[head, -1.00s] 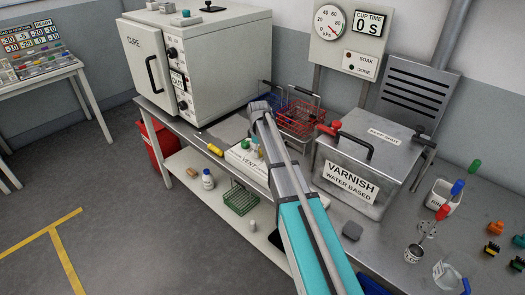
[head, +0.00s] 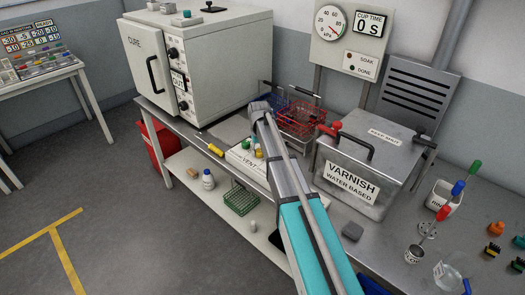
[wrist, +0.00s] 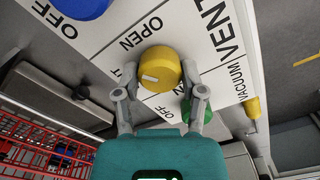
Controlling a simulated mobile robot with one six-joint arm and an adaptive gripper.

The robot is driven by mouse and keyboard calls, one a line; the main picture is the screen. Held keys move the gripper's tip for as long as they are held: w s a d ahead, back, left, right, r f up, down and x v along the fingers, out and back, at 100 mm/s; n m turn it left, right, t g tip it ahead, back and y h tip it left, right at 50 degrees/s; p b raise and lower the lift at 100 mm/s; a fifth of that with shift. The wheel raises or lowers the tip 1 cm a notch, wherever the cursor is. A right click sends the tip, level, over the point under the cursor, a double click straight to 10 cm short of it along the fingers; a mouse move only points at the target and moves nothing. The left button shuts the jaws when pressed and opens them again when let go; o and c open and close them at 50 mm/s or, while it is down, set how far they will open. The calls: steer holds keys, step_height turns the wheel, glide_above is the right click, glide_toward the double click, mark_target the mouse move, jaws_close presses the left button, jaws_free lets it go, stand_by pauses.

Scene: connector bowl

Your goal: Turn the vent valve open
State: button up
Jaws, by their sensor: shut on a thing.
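The vent valve is a round yellow knob (wrist: 160,68) with a white mark, beside the word VENT on a white panel (wrist: 110,62). In the wrist view its mark points left, with the OPEN label above it and an OFF label below it. My gripper (wrist: 160,76) is shut on the yellow knob, one finger on each side. In the head view my arm hides part of the panel (head: 238,159), and I cannot make out the fingers there.
A green knob (wrist: 197,108) is close to the right finger, and a blue knob (wrist: 80,5) is at upper left. A red wire basket (head: 300,120) and the varnish tank (head: 345,185) stand right of my arm. The cure oven (head: 230,60) stands behind left.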

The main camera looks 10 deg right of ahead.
steer(key=m, duration=0.6)
steer(key=shift+w+m, duration=0.25)
steer(key=shift+m, duration=0.05)
stand_by(0.3)
steer(key=o, duration=1.1)
steer(key=shift+f, duration=0.1)
steer(key=shift+o, duration=0.2)
steer(key=shift+s, duration=0.1)
